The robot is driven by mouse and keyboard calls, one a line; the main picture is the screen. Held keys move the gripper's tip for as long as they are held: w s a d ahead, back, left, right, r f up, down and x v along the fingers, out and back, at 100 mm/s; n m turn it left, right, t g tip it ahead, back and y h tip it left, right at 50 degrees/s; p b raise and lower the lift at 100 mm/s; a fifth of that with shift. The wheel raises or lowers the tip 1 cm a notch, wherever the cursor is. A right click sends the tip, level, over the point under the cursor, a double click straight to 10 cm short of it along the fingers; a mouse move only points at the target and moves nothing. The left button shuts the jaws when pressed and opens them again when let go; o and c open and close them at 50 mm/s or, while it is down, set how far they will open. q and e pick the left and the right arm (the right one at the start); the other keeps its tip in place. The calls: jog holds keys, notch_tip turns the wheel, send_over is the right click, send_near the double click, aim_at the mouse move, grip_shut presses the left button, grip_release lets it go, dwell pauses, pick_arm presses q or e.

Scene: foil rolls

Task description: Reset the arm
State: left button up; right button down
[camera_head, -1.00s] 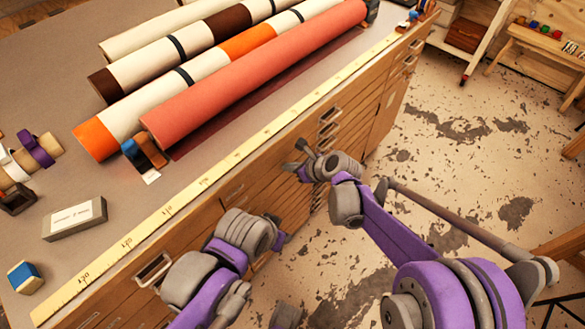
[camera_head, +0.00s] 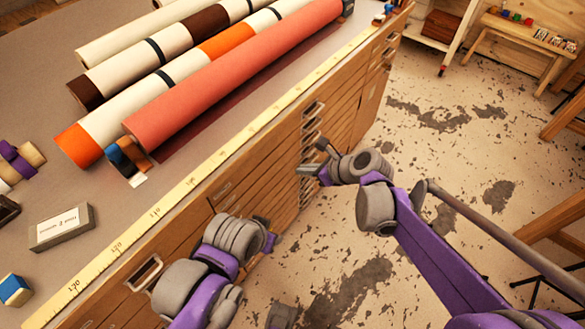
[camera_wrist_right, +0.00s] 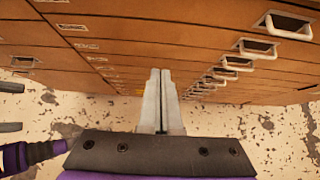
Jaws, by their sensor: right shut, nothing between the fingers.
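My right gripper (camera_head: 312,160) is in front of the wooden drawer cabinet (camera_head: 232,187), below the level of its top. In the right wrist view, its two grey fingers (camera_wrist_right: 159,100) are pressed together with nothing between them. They point toward the cabinet's drawer fronts (camera_wrist_right: 110,58). My left arm comes in at the bottom of the head view, beside the cabinet front. The fingers of its gripper (camera_head: 268,242) are mostly hidden behind its wrist, so I cannot tell their state.
Several foil rolls, including a red one (camera_head: 235,75), lie on the cabinet's grey top (camera_head: 110,205). A yellow ruler strip (camera_head: 185,186) runs along its front edge. A grey box (camera_head: 62,228) sits near the left. Drawer handles (camera_head: 146,273) stick out. Speckled floor (camera_head: 440,160) is open at right.

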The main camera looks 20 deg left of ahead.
jog(key=shift+s+d+r, duration=0.2)
jog(key=shift+d+r, duration=0.25)
jog(key=shift+d, duration=0.1)
